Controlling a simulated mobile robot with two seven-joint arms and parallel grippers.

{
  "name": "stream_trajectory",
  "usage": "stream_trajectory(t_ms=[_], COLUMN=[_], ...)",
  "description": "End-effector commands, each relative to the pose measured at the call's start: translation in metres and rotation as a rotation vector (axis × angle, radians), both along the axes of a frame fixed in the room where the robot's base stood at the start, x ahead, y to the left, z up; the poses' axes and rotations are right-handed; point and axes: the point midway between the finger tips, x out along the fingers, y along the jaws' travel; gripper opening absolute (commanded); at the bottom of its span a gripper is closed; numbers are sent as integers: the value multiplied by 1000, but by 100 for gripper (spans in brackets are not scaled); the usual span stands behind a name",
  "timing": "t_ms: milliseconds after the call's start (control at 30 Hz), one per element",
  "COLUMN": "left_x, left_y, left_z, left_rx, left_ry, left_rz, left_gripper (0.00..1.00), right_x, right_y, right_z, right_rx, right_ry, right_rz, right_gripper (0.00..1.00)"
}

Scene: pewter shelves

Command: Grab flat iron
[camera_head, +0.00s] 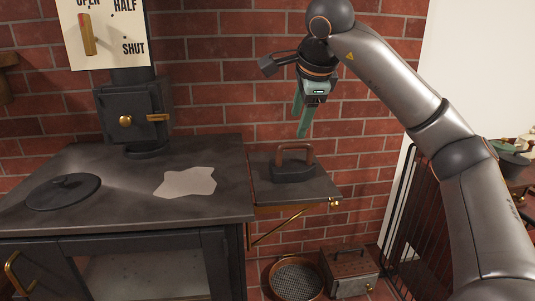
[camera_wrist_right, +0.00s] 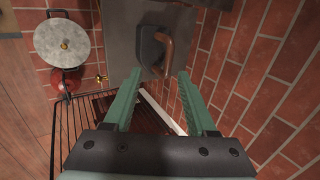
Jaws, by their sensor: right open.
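The flat iron (camera_head: 293,170) has a dark body and a brown arched handle. It stands upright on a small dark side shelf (camera_head: 318,190) at the right of the stove. In the right wrist view the flat iron (camera_wrist_right: 151,47) lies beyond the fingertips, with its handle towards the right finger. My right gripper (camera_head: 300,122) is open and empty, with green fingers pointing down above the iron, apart from it. The open fingers also show in the right wrist view (camera_wrist_right: 160,76). My left gripper is not in view.
A dark stove (camera_head: 120,205) with a round lid (camera_head: 63,190) and a pale patch fills the left. A brick wall stands close behind the shelf. A round sieve (camera_head: 296,278) and a metal box (camera_head: 349,270) are on the floor. A black wire guard (camera_head: 413,220) stands at right.

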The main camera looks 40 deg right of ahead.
Motion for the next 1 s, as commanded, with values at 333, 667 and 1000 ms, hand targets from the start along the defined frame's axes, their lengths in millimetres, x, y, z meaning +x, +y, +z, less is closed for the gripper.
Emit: stream_trajectory(t_ms=[333,667,1000], left_x=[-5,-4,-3], left_y=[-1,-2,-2], left_z=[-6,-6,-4], left_rx=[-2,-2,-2], left_ry=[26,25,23], left_rz=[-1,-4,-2], left_gripper=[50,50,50], right_x=[12,31,59], right_y=[-27,-35,-44], right_z=[-21,-49,-83], right_rx=[-21,-21,-20], right_ry=[-6,-10,-9], right_rz=[-46,-43,-42], right_gripper=[57,57,57])
